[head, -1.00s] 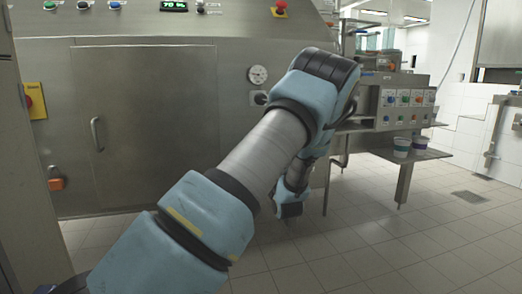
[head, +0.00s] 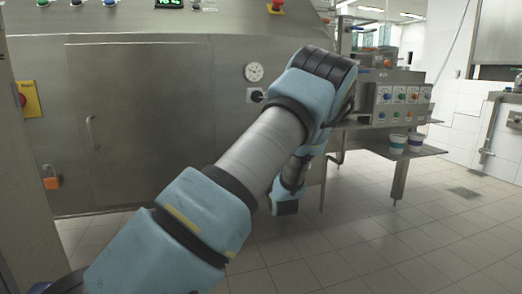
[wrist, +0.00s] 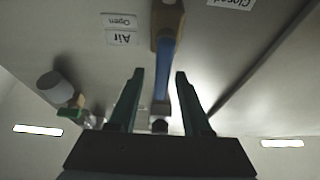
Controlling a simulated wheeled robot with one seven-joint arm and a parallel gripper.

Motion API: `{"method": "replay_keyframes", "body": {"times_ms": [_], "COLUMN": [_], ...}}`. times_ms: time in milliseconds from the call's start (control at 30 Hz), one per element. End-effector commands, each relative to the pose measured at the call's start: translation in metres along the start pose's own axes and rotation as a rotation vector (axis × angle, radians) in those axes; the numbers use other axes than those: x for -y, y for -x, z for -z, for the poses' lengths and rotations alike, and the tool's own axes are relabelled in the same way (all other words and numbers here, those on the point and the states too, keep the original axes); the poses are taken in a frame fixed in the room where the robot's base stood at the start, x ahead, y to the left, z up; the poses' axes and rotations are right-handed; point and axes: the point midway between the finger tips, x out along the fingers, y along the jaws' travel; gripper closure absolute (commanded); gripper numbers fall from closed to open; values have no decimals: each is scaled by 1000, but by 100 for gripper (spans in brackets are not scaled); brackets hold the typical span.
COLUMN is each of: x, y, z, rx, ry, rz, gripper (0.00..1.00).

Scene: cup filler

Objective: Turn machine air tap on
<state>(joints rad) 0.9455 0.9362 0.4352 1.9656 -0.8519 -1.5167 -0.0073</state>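The air tap shows in the wrist view as a brass-coloured body (wrist: 167,20) with a long blue handle (wrist: 165,65). Labels reading "Air" (wrist: 121,38) and "Open" (wrist: 120,20) are on the panel beside it, upside down in the picture. A cut-off "Closed" label (wrist: 232,3) is on the other side. My gripper (wrist: 159,74) is open, its green fingers on either side of the blue handle with gaps visible on both sides. In the head view my arm hides the gripper, and I cannot make out the air tap.
The steel machine (head: 150,120) fills the left, with a gauge (head: 254,72) and a black knob (head: 257,95). A control box (head: 402,97) and cups (head: 398,143) stand right. Another fitting (wrist: 57,88) is near the gripper's left. Floor at right is clear.

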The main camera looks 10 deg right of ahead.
Motion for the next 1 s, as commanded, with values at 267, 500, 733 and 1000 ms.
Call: {"method": "replay_keyframes", "body": {"times_ms": [267, 500, 733, 1000], "x": [0, -1, 0, 0], "y": [2, 36, 80, 107], "z": [0, 1, 0, 0], "rx": [0, 2, 2, 0], "ry": [1, -1, -1, 1], "rz": [1, -2, -2, 0], "gripper": [51, 51, 51, 51]}}
